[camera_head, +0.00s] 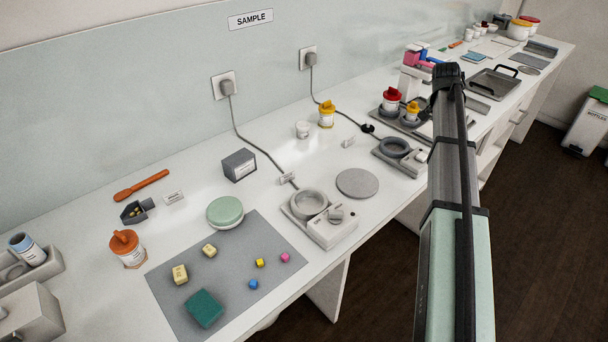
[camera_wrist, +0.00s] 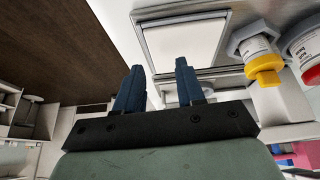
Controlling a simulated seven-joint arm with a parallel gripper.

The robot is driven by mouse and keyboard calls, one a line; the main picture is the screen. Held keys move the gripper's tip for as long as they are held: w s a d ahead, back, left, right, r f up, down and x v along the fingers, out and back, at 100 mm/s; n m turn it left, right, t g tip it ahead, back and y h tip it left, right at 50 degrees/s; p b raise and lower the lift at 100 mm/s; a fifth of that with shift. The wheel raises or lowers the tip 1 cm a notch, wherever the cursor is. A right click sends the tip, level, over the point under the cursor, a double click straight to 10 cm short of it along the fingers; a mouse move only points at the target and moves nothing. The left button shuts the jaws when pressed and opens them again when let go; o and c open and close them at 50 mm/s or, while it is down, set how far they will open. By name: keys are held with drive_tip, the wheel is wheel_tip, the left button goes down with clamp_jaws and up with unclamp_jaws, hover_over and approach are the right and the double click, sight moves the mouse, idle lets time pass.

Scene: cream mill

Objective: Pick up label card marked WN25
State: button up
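Several small white label cards stand on the bench in the head view: one near the orange spatula (camera_head: 174,197), one by the left cable (camera_head: 287,179) and one further back (camera_head: 348,142). Their print is too small to read, so I cannot tell which is marked WN25. My gripper (camera_wrist: 160,78) shows in the wrist view with its two dark blue fingers apart and nothing between them. In the head view my arm reaches over the right part of the bench, far from these cards, and its fingertips cannot be made out.
A grey mat (camera_head: 235,262) with small blocks lies at the front left. A hotplate-like device (camera_head: 333,228) and a grey disc (camera_head: 357,183) are mid-bench. Yellow-capped (camera_wrist: 264,64) and red-capped (camera_wrist: 308,52) jars stand close to my gripper, beside a framed white panel (camera_wrist: 184,43).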

drive_tip(key=s+a+r+g+y, duration=0.1)
drive_tip(key=s+a+r+y, duration=0.1)
drive_tip(key=a, duration=1.9)
drive_tip(key=s+a+r+y, duration=0.1)
drive_tip(key=a, duration=1.9)
wheel_tip(320, 180, up, 4)
drive_tip(key=g, duration=0.3)
hover_over(172, 193)
drive_tip(key=shift+m+y, duration=0.4)
drive_tip(key=f, duration=0.8)
drive_tip(key=shift+w+d, duration=0.15)
drive_tip(key=shift+w, duration=0.15)
drive_tip(key=shift+s+a+f, duration=0.15)
drive_tip(key=shift+f, duration=1.2)
drive_tip(key=shift+s+a+f, duration=0.1)
drive_tip(key=shift+f, duration=1.2)
drive_tip(key=shift+c, duration=0.4)
clamp_jaws()
